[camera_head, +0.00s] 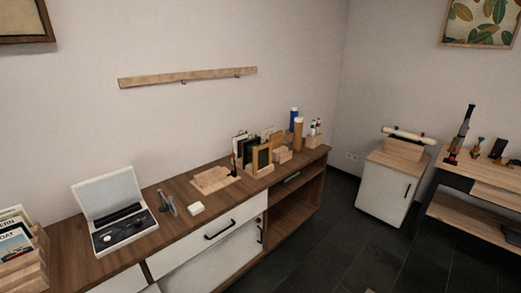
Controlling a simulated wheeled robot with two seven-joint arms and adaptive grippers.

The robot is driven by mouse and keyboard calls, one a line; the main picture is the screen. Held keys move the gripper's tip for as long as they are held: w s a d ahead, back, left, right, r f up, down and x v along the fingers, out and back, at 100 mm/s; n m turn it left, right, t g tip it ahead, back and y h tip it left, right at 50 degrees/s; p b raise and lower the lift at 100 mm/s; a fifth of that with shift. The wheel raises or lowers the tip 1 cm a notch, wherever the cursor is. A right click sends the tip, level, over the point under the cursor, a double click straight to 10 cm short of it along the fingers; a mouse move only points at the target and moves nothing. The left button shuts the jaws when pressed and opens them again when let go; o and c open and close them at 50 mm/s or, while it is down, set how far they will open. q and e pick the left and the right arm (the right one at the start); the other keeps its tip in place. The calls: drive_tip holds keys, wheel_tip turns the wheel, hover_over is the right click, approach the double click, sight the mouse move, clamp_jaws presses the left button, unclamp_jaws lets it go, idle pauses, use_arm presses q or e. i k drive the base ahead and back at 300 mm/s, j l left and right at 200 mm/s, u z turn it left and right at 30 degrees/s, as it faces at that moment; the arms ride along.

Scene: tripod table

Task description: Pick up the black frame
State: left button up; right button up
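A small upright panel (262,157) with a dark face and a light wooden border stands toward the right end of the long wooden cabinet. Thin dark upright pieces (240,145) stand just left of it and behind it. They are too small to tell which one is the black frame. Neither of my grippers is in view.
The long cabinet (178,195) also bears an open white case (107,197), a wooden tray (213,179), a small white block (196,208) and a blue bottle (293,121). A white cabinet (384,189) stands right. Dark floor (340,235) lies clear in front.

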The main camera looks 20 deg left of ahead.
sight(247, 145)
drive_tip(key=i+j+z, duration=0.15)
drive_tip(key=i, duration=0.35)
drive_tip(key=i+j+z, duration=0.1)
drive_tip(key=i+j, duration=0.25)
drive_tip(key=i, duration=0.1)
